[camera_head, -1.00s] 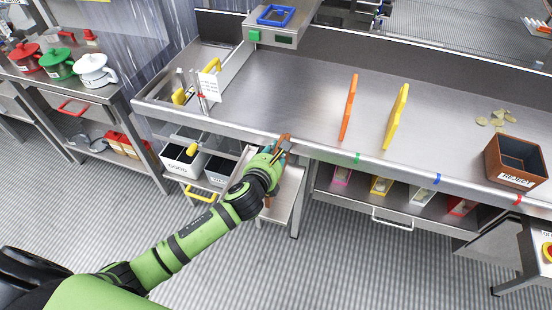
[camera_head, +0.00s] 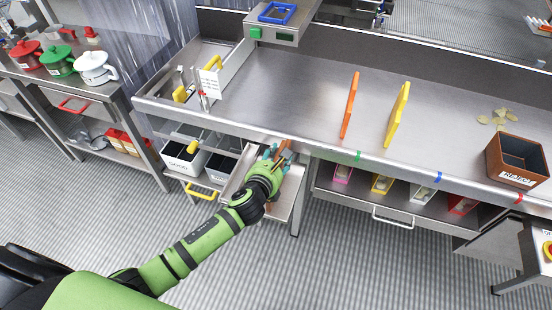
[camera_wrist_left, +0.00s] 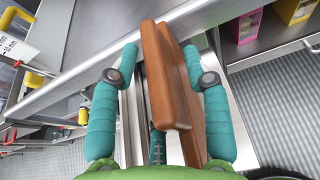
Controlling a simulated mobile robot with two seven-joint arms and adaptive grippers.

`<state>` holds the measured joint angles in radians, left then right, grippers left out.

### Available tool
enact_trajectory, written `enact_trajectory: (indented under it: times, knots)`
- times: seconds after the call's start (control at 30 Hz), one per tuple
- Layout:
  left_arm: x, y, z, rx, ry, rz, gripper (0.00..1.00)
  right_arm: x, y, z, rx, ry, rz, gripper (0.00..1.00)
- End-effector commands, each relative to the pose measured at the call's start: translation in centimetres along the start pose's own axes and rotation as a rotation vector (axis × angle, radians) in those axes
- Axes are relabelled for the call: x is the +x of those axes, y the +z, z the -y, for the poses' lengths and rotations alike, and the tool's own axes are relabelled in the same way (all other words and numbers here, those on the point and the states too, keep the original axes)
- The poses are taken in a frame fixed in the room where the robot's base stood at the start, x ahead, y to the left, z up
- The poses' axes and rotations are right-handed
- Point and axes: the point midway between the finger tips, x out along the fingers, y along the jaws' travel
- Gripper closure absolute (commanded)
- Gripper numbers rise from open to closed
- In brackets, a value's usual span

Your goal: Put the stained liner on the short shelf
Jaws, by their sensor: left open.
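A brown slab-like piece with two leaves, which I take to be the stained liner (camera_wrist_left: 163,75), stands between the fingers of my left gripper (camera_wrist_left: 160,52) in the wrist view. My left gripper is open, with a teal finger on either side of the brown piece. In the head view the gripper (camera_head: 277,158) is just below the bench's front edge, over a low metal shelf (camera_head: 289,192), and the brown liner (camera_head: 285,147) shows partly past the fingers. Its lower end is hidden, so I cannot tell what it rests on. My right gripper is out of view.
The steel bench (camera_head: 300,95) has an orange board (camera_head: 349,106) and a yellow board (camera_head: 397,115) standing on it. A brown reject box (camera_head: 516,162) is at the right. White and dark bins (camera_head: 184,158) stand under the bench at left. Its front edge is close to my gripper.

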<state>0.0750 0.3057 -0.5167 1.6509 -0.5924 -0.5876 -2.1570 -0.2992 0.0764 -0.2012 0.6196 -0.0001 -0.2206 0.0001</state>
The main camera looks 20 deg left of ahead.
Motion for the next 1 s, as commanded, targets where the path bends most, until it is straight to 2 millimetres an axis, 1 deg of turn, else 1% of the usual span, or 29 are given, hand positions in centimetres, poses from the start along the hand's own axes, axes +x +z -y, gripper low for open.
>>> enact_trajectory:
  times: [0.07,0.13,0.23,0.5,0.7,0.83,1.0]
  knots:
    - [-0.1,0.4,0.0,-0.001,0.0,0.001,0.52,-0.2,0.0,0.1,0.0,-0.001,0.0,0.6]
    - [-0.6,0.2,-0.1,0.001,0.0,-0.001,0.52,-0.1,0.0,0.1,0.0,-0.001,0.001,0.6]
    - [-1.8,0.2,0.0,0.002,-0.001,0.0,0.52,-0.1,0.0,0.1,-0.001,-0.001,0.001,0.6]
    - [-7.2,0.1,0.0,0.002,-0.002,-0.001,0.52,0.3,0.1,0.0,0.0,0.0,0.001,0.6]
    - [-10.5,0.1,0.0,0.0,-0.001,-0.001,0.52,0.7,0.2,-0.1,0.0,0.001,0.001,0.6]
    - [-11.7,0.2,0.0,0.0,0.0,0.0,0.52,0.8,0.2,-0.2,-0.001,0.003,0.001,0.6]
    - [-12.2,0.3,0.0,0.0,0.001,0.001,0.52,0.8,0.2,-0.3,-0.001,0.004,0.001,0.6]
